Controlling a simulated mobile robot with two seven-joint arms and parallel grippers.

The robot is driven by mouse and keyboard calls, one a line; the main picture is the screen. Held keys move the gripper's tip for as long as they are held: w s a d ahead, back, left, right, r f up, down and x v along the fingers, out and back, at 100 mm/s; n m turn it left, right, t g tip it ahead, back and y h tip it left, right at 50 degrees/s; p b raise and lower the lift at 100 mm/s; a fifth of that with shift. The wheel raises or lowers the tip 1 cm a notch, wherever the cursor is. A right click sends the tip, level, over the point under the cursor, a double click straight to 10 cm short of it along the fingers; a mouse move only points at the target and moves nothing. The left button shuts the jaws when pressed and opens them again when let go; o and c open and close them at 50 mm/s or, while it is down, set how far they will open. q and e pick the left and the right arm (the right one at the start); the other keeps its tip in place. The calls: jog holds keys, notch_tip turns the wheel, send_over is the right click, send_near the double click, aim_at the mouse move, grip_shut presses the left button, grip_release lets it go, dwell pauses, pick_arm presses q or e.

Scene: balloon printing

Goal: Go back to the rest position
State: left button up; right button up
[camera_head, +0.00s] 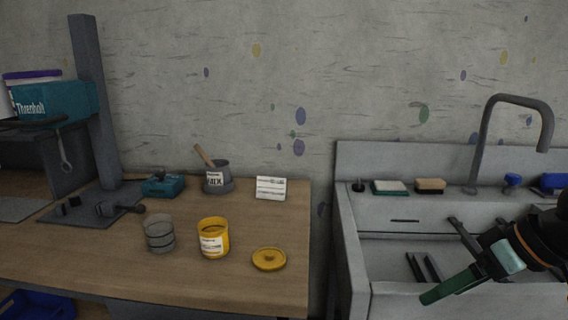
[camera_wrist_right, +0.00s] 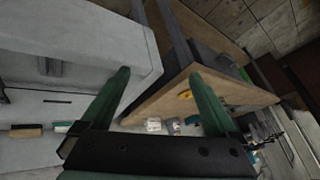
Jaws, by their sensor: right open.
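My right gripper (camera_head: 462,262) comes in from the right edge in the head view, over the sink and to the right of the table. One green finger shows clearly there. In the right wrist view my right gripper (camera_wrist_right: 158,78) shows two green fingers spread apart with nothing between them. It is open, empty and apart from the objects on the table. My left gripper is not in view.
The wooden table (camera_head: 100,255) holds a yellow can (camera_head: 213,238), a yellow lid (camera_head: 269,260), a grey can (camera_head: 160,234), a mug (camera_head: 217,178) and a white card (camera_head: 270,188). The sink (camera_head: 400,300) has a tall faucet (camera_head: 484,140). A dark post (camera_head: 95,100) rises at left.

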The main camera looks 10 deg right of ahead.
jog(key=w+a+f+t, duration=0.15)
jog(key=a+f, duration=0.25)
jog(key=f, duration=0.7)
jog(key=w+a+f, duration=0.3)
jog(key=f, duration=0.7)
jog(key=s+a+f+t+h, duration=0.1)
jog(key=s+a+f, duration=0.4)
jog(key=s+f, duration=0.25)
jog(key=s+a+f+t, duration=0.2)
jog(key=s+a+f, duration=0.45)
jog(key=f, duration=0.25)
pick_arm(q)
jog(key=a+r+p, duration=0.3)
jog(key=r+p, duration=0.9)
jog(key=p, duration=0.5)
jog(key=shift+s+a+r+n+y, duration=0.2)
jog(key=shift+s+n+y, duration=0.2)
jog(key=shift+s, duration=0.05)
pick_arm(e)
jog(key=s+d+r+h, duration=0.1)
jog(key=d+r, duration=0.3)
jog(key=r, duration=0.8)
jog(key=shift+r+m, duration=0.4)
